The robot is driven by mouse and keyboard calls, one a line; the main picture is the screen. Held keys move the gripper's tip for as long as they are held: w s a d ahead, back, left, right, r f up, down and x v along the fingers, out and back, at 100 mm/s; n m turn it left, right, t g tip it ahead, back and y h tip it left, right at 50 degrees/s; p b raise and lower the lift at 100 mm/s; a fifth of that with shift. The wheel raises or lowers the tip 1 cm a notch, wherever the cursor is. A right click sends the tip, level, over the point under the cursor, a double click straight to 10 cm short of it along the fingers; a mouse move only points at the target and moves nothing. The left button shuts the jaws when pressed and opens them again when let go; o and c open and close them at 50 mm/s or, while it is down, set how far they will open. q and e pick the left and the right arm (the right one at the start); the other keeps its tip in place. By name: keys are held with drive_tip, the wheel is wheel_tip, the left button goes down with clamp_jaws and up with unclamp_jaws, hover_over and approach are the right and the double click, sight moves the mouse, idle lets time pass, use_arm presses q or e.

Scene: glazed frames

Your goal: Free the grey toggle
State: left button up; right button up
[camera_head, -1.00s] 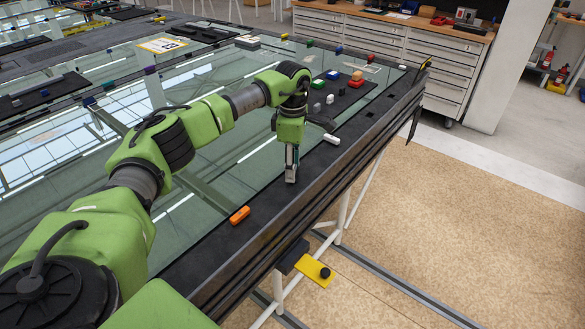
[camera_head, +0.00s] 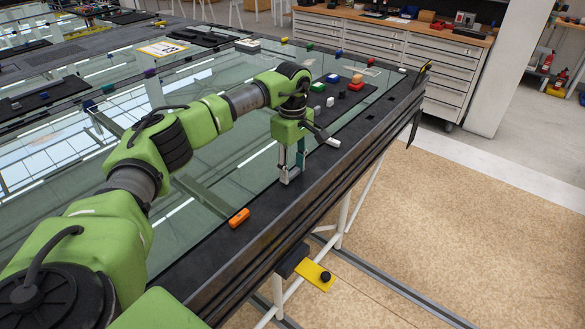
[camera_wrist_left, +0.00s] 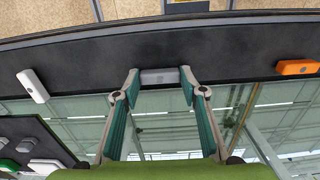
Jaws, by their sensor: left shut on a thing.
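The grey toggle (camera_wrist_left: 159,76) is a small block on the black frame edge (camera_wrist_left: 230,45) of the glazed frame. In the left wrist view it sits between my left fingertips (camera_wrist_left: 160,80), which touch its two ends. In the head view my left gripper (camera_head: 291,176) points down at the black edge and its fingers largely hide the toggle. My left gripper is shut on the toggle. My right gripper is not in view.
An orange toggle (camera_head: 239,217) lies nearer on the same edge, and a white one (camera_head: 333,142) lies beyond the gripper. Several coloured blocks stand on a dark mat (camera_head: 350,97) farther along. Glass (camera_head: 215,178) lies left of the edge; open floor (camera_head: 450,220) is to the right.

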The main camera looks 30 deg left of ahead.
sight(292, 172)
use_arm(q)
drive_tip(key=o, duration=1.1)
drive_tip(key=shift+o, duration=0.2)
drive_tip(key=shift+r, duration=0.15)
wheel_tip(292, 172, up, 12)
